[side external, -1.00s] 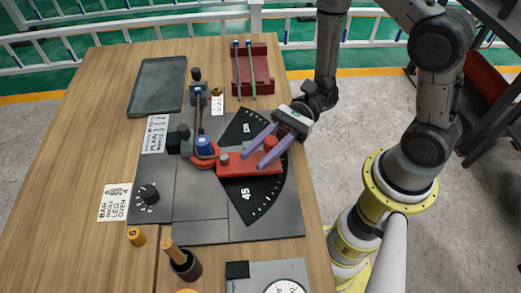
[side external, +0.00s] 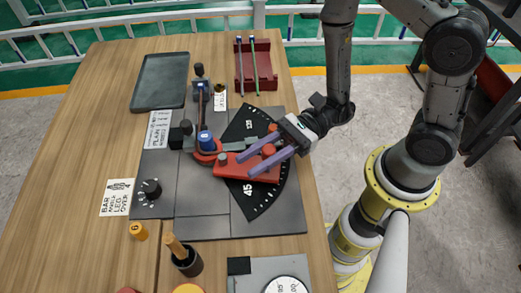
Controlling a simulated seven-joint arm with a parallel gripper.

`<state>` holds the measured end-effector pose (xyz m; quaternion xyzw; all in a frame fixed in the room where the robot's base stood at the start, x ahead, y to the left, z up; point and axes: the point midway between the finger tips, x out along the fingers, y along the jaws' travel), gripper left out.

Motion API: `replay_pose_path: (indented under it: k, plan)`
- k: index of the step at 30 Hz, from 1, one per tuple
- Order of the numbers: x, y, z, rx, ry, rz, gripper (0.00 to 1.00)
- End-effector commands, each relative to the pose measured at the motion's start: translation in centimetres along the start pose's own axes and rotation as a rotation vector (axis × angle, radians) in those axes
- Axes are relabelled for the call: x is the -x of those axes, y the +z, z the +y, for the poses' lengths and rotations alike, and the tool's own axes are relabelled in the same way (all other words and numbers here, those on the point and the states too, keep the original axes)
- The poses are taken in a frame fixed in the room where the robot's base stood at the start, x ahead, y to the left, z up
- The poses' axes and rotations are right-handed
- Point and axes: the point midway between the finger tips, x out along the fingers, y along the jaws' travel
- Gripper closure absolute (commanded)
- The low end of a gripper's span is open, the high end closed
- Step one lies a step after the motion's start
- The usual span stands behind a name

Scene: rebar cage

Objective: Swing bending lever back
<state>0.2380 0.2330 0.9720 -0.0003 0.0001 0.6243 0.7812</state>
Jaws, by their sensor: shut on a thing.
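The bending lever (side external: 233,167) is a red arm reaching right from the bender's pivot across a black angle dial (side external: 257,199). It lies above the dial's 45 mark. A red knob (side external: 269,151) stands near its outer end. My gripper (side external: 247,168), with two long purple fingers, reaches in from the right and is shut on the lever, the fingers passing on both sides of its outer part. The exact contact is partly hidden by the fingers. A blue-topped pivot post (side external: 206,142) stands at the lever's inner end, with a bar (side external: 201,105) running away from it.
A dark tray (side external: 160,82) lies at the back left, and a red rack (side external: 268,68) holds long rods at the back. A control knob (side external: 150,188) is on the bender's left plate. A dark cup (side external: 187,263) and a round gauge (side external: 286,287) are near the front.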

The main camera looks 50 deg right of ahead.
Motion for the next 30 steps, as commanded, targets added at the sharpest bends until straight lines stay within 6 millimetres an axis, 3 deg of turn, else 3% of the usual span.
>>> replay_pose_path:
  k: [15, 30]
  plan:
    - [-3.2, 0.1, 0.9, -0.001, -0.224, -0.001, 1.00]
    - [-4.2, 0.1, 0.7, -0.002, -0.310, -0.005, 1.00]
